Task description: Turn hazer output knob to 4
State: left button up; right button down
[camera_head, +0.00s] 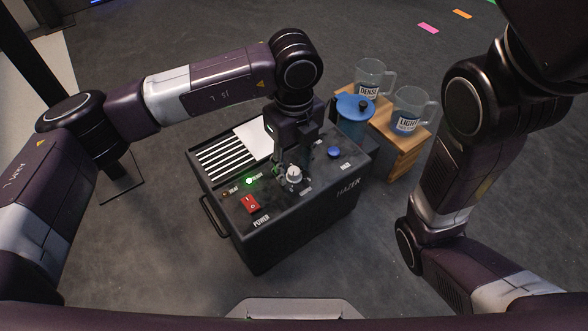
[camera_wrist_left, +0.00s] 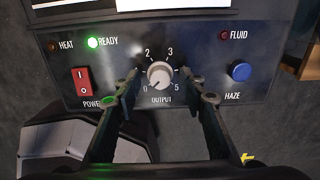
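The hazer (camera_head: 280,235) is a dark box with a control panel on top. Its white output knob (camera_wrist_left: 160,75) sits mid-panel in the left wrist view, on a dial where 2, 3 and 5 can be read; the other marks are unclear or hidden by the fingers. The knob's pointer seems to face lower left, though it is small. The knob also shows in the head view (camera_head: 293,173). My left gripper (camera_wrist_left: 162,97) is open, pointing down, with one finger on each side of the knob and gaps between. My right gripper is not in view.
The panel has a red power switch (camera_wrist_left: 82,86), lit green ready light (camera_wrist_left: 92,42), fluid light (camera_wrist_left: 225,36) and blue haze button (camera_wrist_left: 240,71). A wooden stand (camera_head: 403,155) to the right holds two clear mugs; a blue jug (camera_head: 352,115) is beside it.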

pick_arm(q)
jog(key=shift+f, duration=0.1)
jog(key=shift+c, duration=0.5)
grip_shut()
jog(key=shift+m, duration=0.3)
